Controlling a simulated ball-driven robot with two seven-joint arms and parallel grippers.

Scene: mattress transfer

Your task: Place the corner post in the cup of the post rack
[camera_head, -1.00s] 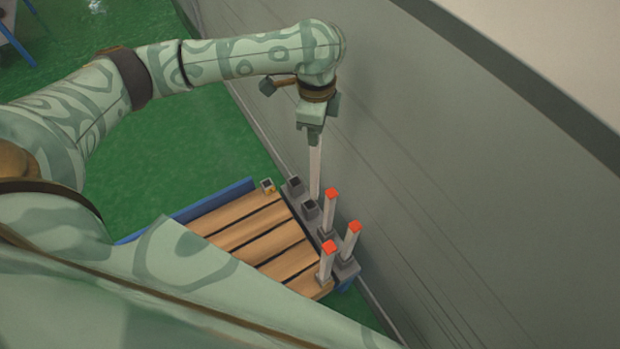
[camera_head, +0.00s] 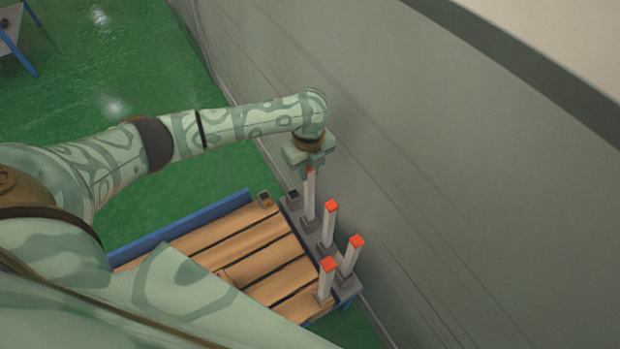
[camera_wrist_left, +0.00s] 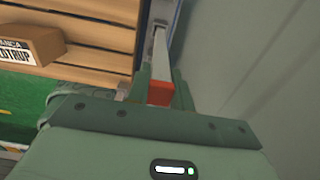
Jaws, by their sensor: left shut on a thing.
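My left gripper (camera_head: 308,172) is shut on the upper end of a pale corner post (camera_head: 309,198) with a red top. The post stands nearly upright, and its lower end meets a dark cup (camera_head: 308,223) of the grey post rack (camera_head: 352,283). I cannot tell whether it is fully seated. In the left wrist view the post's red end (camera_wrist_left: 160,93) sits between the fingers (camera_wrist_left: 161,88). My right gripper is not in view.
A slatted wooden pallet (camera_head: 235,233) with a blue edge (camera_head: 190,228) lies left of the rack. A grey wall (camera_head: 450,200) runs close along the right. A labelled brown block (camera_wrist_left: 35,45) shows in the left wrist view. Green floor (camera_head: 110,85) is open behind.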

